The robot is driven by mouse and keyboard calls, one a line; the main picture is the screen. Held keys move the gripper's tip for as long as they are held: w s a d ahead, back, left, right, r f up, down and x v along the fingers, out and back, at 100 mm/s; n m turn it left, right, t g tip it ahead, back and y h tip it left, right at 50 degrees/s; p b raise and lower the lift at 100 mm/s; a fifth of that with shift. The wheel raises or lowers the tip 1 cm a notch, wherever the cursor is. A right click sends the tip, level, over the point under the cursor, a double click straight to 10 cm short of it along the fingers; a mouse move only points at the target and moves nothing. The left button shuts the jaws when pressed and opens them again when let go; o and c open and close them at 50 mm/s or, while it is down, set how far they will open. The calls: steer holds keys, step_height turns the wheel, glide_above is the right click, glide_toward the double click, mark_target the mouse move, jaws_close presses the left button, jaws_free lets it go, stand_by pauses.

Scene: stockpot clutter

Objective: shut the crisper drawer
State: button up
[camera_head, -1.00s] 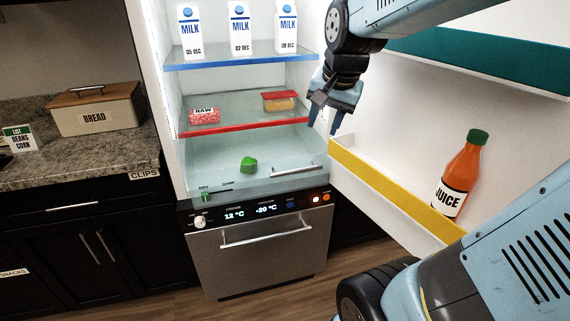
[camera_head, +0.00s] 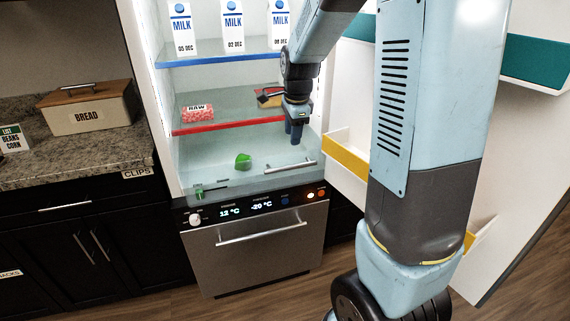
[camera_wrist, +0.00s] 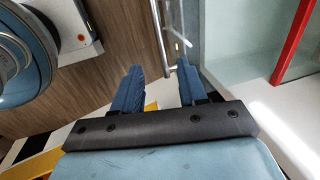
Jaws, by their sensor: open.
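The clear crisper drawer (camera_head: 215,178) sits at the bottom of the fridge, below the red-edged shelf. It looks pulled out somewhat; how far is hard to tell. Its silver bar handle (camera_head: 290,167) is at the front right. A green vegetable (camera_head: 243,161) lies inside. My gripper (camera_head: 294,140) points down, open and empty, just above the handle in the head view. In the wrist view my open fingers (camera_wrist: 159,85) point toward a metal bar at the top; I cannot tell whether they touch it.
The open fridge door stands at the right, its yellow-edged bin (camera_head: 345,155) close to my gripper. A red-edged shelf (camera_head: 225,125) holds a RAW pack (camera_head: 197,114) and a container (camera_head: 269,97). Below the drawer is a steel front with a handle (camera_head: 258,233).

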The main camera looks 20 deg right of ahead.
mark_target(290, 166)
steer(key=f, duration=0.4)
steer(key=w+f, duration=0.1)
steer(key=f, duration=0.3)
steer(key=w+f, duration=0.1)
steer(key=f, duration=0.3)
steer(key=shift+w+f, duration=0.15)
steer(key=shift+w, duration=0.05)
steer(key=shift+c, duration=0.2)
